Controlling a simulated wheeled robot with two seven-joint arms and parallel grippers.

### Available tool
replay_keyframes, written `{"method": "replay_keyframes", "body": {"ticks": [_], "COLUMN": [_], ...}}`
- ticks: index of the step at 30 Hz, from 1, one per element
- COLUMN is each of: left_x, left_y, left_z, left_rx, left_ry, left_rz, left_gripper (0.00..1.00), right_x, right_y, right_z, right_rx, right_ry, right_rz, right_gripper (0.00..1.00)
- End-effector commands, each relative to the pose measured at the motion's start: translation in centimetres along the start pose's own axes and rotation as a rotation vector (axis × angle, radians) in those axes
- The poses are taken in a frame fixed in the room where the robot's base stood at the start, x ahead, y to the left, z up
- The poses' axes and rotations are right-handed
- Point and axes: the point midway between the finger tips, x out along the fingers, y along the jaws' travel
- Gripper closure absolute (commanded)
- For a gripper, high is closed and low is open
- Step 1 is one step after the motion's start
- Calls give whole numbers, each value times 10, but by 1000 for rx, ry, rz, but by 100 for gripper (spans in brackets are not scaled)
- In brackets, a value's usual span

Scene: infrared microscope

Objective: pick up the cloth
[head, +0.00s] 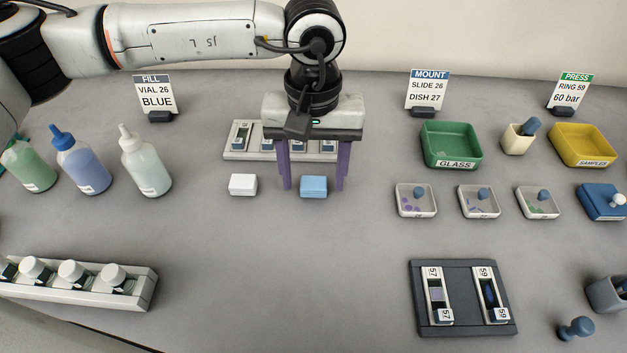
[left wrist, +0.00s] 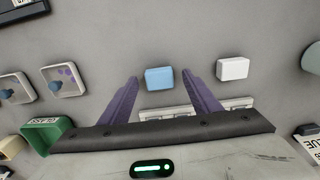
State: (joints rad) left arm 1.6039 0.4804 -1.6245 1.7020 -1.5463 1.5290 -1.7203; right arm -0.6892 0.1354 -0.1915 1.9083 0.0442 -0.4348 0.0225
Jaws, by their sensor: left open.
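A small light-blue block-like pad (head: 313,187), which looks like the folded cloth, lies on the grey table. My left gripper (head: 314,184) points down over it, open, with one purple finger on each side and nothing visibly held. In the left wrist view the blue pad (left wrist: 159,78) shows between the two fingertips (left wrist: 160,77), with gaps on both sides. A similar white pad (head: 243,184) lies just left of the left finger; it also shows in the left wrist view (left wrist: 233,68). My right gripper is not in view.
A slide rack (head: 233,154) stands just behind the gripper, partly hidden by it. Several bottles (head: 146,165) stand at left, a vial rack (head: 146,287) at front left. Green tray (head: 451,161), small dishes (head: 415,213) and a dark slide holder (head: 463,318) are at right. Front middle is clear.

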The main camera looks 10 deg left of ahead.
Motion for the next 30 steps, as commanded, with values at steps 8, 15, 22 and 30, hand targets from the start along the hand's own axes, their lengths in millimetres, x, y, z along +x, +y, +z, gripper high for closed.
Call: {"method": "replay_keyframes", "body": {"ticks": [8, 15, 22, 30], "left_x": [8, 8, 8, -5], "left_y": [0, 0, 0, 1], "left_z": [0, 0, 0, -1], "left_rx": [0, 0, 0, 0], "left_ry": [0, 0, 0, 3], "left_rz": [1, 0, 0, 2], "left_gripper": [43, 77, 86, 86], "right_x": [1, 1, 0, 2], "right_y": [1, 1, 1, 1], "right_z": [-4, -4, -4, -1], "right_rx": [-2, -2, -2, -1], "right_ry": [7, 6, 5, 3], "right_rz": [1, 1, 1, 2], "right_gripper": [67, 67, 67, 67]}}
